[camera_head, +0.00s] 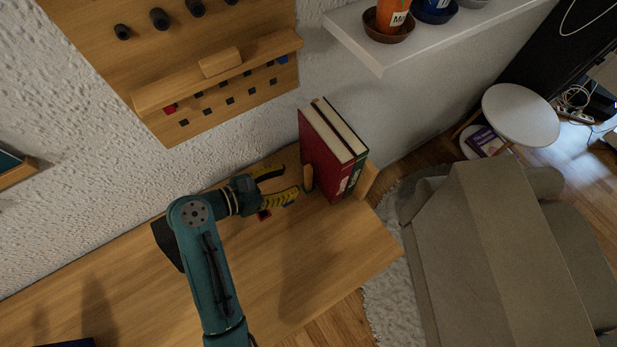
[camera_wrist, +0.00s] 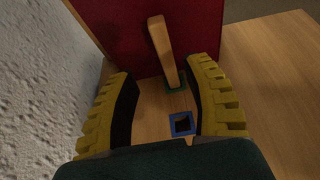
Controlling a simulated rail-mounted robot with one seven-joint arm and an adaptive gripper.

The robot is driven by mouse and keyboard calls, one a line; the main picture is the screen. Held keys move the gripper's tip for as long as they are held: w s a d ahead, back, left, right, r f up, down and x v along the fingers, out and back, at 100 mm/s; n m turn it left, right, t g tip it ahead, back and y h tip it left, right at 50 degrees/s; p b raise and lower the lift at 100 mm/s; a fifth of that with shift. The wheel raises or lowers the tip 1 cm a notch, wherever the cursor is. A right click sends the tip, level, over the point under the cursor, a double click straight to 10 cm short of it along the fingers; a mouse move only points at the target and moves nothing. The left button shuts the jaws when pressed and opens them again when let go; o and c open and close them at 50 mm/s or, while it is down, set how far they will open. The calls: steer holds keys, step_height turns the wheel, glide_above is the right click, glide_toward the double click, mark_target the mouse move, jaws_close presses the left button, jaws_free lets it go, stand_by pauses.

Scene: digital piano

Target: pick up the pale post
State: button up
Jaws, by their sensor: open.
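The pale post (camera_wrist: 161,48) is a slim wooden stick in the wrist view, standing at a green-edged square (camera_wrist: 176,89) in front of a red book. It also shows in the head view (camera_head: 308,178), small and close to the book. My gripper (camera_head: 289,181) is open, with yellow ribbed fingers pointing toward the post. In the wrist view the post is ahead of the gap between the fingers, nearer the right finger. Nothing is held. I cannot tell whether the post touches the book.
Red (camera_head: 327,155) and green (camera_head: 357,172) books stand just beyond the post. A blue-edged square (camera_wrist: 182,124) lies on the wooden surface (camera_head: 335,250) between the fingers. The white wall (camera_head: 70,130) is close on the left. A wooden pegboard (camera_head: 215,70) hangs above.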

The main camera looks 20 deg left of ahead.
mark_target(305, 175)
steer(key=x, duration=0.6)
steer(key=shift+w+d+r+b, duration=0.1)
steer(key=shift+d+r+b, duration=0.25)
steer(key=shift+d, duration=0.1)
jaws_close()
